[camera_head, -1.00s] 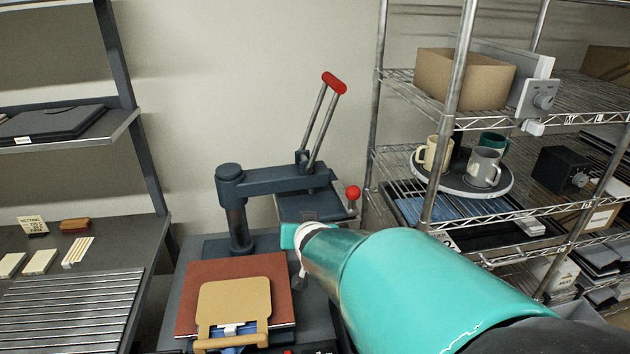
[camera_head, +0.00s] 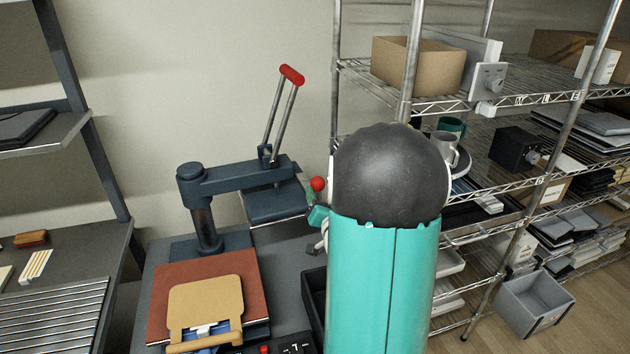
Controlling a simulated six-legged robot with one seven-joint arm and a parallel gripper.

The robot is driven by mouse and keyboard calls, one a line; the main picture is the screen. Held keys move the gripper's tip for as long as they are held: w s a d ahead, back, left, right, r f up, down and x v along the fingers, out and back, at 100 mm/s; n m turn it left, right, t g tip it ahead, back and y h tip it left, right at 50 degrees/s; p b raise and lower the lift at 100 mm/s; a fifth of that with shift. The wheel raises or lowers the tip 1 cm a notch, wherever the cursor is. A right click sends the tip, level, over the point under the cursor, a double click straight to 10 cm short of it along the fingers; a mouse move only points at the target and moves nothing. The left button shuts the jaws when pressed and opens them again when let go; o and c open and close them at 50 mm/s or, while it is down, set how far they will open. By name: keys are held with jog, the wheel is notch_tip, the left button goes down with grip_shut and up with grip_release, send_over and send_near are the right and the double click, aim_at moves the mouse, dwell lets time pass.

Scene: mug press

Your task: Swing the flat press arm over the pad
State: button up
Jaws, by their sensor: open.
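The dark blue press arm (camera_head: 238,176) reaches right from a post (camera_head: 207,230), so its flat plate (camera_head: 273,205) hangs to the right of the pad and not over it. Two metal rods rise from the arm to a red grip (camera_head: 292,75). A red ball knob (camera_head: 318,184) sits at the plate's right side. The reddish-brown pad (camera_head: 165,300) lies at the front left, with a tan sheet piece (camera_head: 205,299) on top. My gripper (camera_head: 320,236) is open beside the plate, just below the red knob. My arm hides most of it, and I cannot tell whether it touches.
A wire rack (camera_head: 462,105) with a cardboard box (camera_head: 416,64) and mugs (camera_head: 446,146) stands close on the right, partly behind my arm. A dark shelf unit (camera_head: 60,280) is at the left. A black bin (camera_head: 315,298) lies in front of the plate.

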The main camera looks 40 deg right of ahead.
aim_at(316, 181)
jog(key=x, duration=0.8)
jog(key=shift+w+d, duration=0.15)
jog(key=shift+w, duration=0.25)
grip_shut()
jog(key=shift+s, duration=0.1)
